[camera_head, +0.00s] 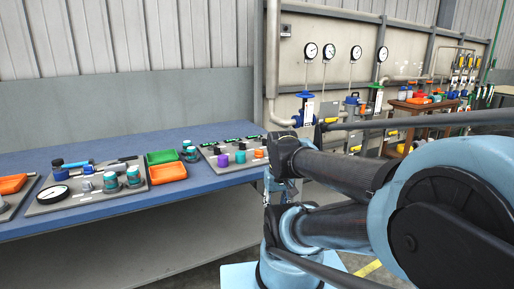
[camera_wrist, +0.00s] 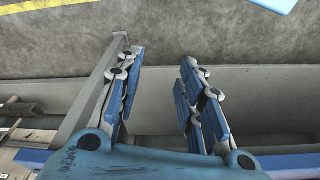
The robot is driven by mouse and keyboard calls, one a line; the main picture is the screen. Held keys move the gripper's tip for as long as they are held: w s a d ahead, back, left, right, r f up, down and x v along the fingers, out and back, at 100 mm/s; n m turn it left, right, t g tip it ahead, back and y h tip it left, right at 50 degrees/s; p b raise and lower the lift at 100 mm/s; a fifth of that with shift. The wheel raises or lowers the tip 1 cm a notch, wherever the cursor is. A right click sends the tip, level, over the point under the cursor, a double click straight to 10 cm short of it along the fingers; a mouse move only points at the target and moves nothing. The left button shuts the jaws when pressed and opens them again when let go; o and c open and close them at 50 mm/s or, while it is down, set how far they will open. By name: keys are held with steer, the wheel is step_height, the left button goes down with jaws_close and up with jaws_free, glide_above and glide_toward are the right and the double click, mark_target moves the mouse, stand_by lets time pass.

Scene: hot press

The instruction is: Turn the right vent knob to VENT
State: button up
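No knob with a readable VENT label shows. On the blue table (camera_head: 95,222) in the head view, a grey panel (camera_head: 232,166) carries small dark displays with green marks and a row of small purple, dark, white and orange knobs or caps (camera_head: 222,160). I cannot tell which of these is the right vent knob. In the wrist view my gripper (camera_wrist: 158,72) is open and empty, its two blue-padded fingers well apart over the grey floor and a beam. In the head view my arm hides most of the gripper, near the table's right end.
Behind, a wall panel carries gauges and blue (camera_head: 305,94) and green valves. A brown bench (camera_head: 424,121) stands farther right.

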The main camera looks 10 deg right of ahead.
steer(key=shift+w, duration=0.1)
step_height(320, 180, up, 24)
steer(key=r+n+g, duration=0.1)
steer(key=n+g, duration=0.1)
steer(key=n, duration=1)
glide_above(259, 150)
steer(key=f, duration=1.7)
steer(key=shift+w, duration=0.2)
steer(key=shift+c, duration=0.2)
jaws_close()
